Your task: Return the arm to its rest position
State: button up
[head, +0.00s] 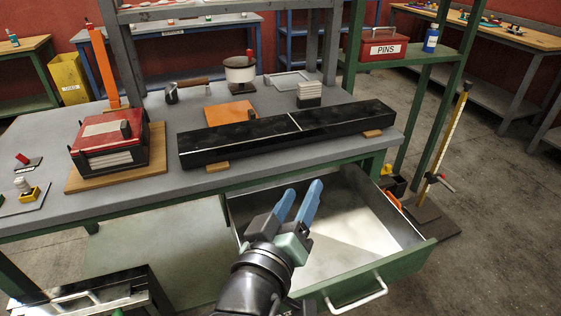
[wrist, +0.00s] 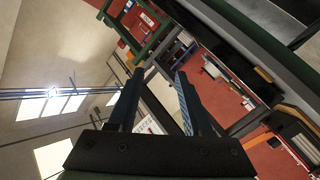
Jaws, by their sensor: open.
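My gripper (head: 298,203) has two blue fingers and shows in the head view, above the open drawer (head: 428,254). Its fingers point up and away toward the workbench (head: 190,115). The fingers are apart with nothing between them. In the wrist view, my gripper (wrist: 155,85) also shows its two fingers spread and empty. The wrist camera looks out at a tilted view of the room, with wall and windows at the left. My arm comes in from the bottom of the head view.
The green drawer is pulled out, with its handle (head: 357,300) at the front. A long black beam (head: 240,143) lies on the bench, with a red-topped box (head: 108,140) to its left. A green shelf post (head: 428,100) and a yellow gauge (head: 448,130) stand at the right.

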jog(key=s+a+r+m+t+y+p, duration=0.1)
jog(key=r+p, duration=0.4)
jog(key=r, duration=1.2)
jog(key=s+a+r+m+t+y+p, duration=0.1)
jog(key=s+r+t+y+p, duration=0.2)
jog(key=r, duration=1.4)
jog(key=s+a+r+m+t+y+p, duration=0.1)
jog(key=s+r+t+p, duration=0.6)
jog(key=r, duration=1)
jog(key=shift+s+y, duration=0.25)
jog(key=shift+y, duration=0.15)
jog(key=shift+a, duration=0.1)
